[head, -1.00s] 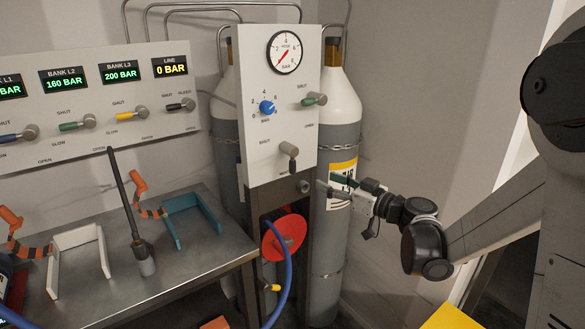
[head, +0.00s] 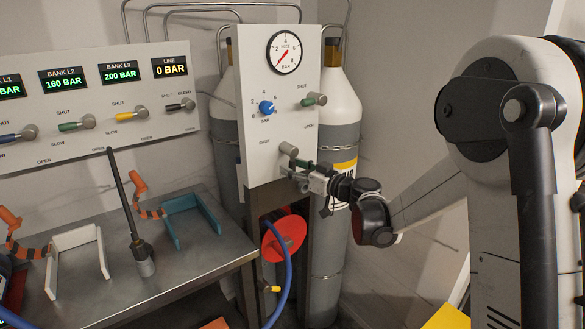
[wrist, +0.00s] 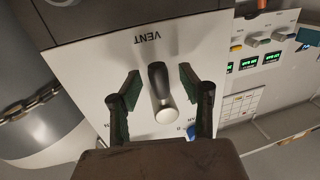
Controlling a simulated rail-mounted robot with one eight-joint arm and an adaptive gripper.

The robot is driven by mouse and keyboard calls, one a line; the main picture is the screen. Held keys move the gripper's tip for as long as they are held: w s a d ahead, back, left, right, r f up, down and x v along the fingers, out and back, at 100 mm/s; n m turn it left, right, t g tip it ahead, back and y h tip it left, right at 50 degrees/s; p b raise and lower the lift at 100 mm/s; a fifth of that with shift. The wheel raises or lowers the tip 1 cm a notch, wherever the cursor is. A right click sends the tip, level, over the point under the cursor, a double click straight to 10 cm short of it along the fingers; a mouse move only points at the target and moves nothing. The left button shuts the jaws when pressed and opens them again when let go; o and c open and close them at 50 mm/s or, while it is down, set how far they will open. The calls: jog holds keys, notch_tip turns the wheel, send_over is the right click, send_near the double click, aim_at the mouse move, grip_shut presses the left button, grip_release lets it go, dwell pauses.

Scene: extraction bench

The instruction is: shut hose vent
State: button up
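The hose vent lever (head: 289,149) is on the lower part of the white upright panel. In the wrist view its dark handle (wrist: 157,76) points toward the word VENT, which appears upside down, and its pale round end (wrist: 167,116) faces the camera. My gripper (head: 294,167) is at the panel by this lever and partly covers it in the head view. In the wrist view my gripper (wrist: 160,74) is open, one finger on each side of the handle, with a visible gap on both sides.
Above on the same panel are a blue regulator knob (head: 267,107), a green-handled lever (head: 313,99) and a round gauge (head: 285,53). A gas cylinder (head: 338,135) stands behind it. A red hose reel (head: 285,237) is below. A metal bench (head: 130,285) is to the left.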

jog(key=shift+w+a, duration=0.15)
grip_shut()
